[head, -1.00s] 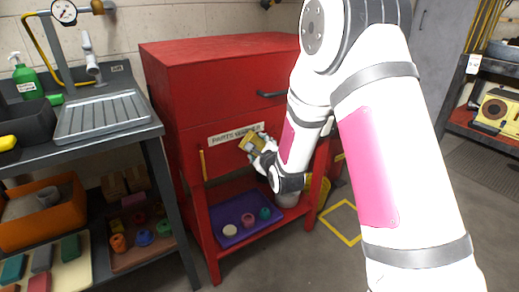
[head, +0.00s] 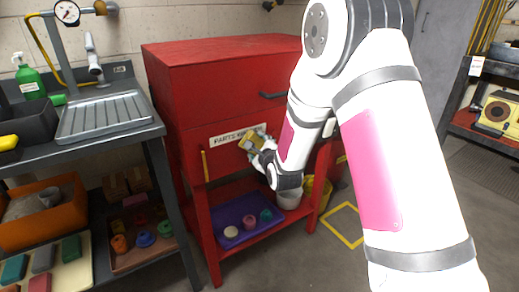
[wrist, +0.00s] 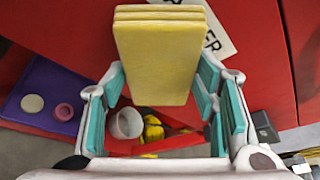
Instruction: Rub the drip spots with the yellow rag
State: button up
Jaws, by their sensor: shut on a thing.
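The yellow rag (wrist: 157,60) is a thick folded pad held between the teal-lined fingers of my gripper (wrist: 160,88) in the wrist view. In the head view my gripper (head: 262,155) holds the rag (head: 254,141) in front of the red parts washer (head: 190,120), by the right part of its white label (head: 236,136). The rag covers part of the label in both views. I cannot tell whether the rag touches the red panel. No drip spots can be made out; the rag and arm hide part of the front.
A purple tray (head: 228,237) with several small round parts lies on the washer's lower shelf, beside a white bucket (head: 290,200). A sink bench (head: 125,138) with a green bottle (head: 29,84) stands at left. The floor (head: 290,260) in front is clear.

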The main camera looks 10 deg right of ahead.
aim_at(274, 137)
jog(key=shift+w, duration=0.2)
jog(key=shift+w+d+r+b, duration=0.1)
jog(key=shift+w+d+b, duration=0.25)
jog(key=shift+d, duration=0.9)
jog(key=shift+w+d+f+b, duration=0.15)
jog(key=shift+w+d, duration=0.35)
jog(key=shift+d, duration=0.75)
jog(key=shift+w+d+r+b, duration=0.15)
jog(key=shift+w+d+b, duration=0.25)
jog(key=shift+d, duration=0.85)
jog(key=shift+w+d, duration=0.6)
jog(key=shift+d, duration=1.35)
jog(key=s+a+b, duration=0.1)
jog(key=s+a, duration=0.1)
jog(key=a, duration=0.5)
jog(key=shift+s+a, duration=0.35)
jog(key=shift+a, duration=0.05)
jog(key=shift+s+a+b, duration=0.25)
jog(key=shift+a+b, duration=0.15)
jog(key=shift+a, duration=0.55)
jog(key=shift+s+a+b, duration=0.2)
jog(key=shift+a+b, duration=0.15)
jog(key=shift+a, duration=0.6)
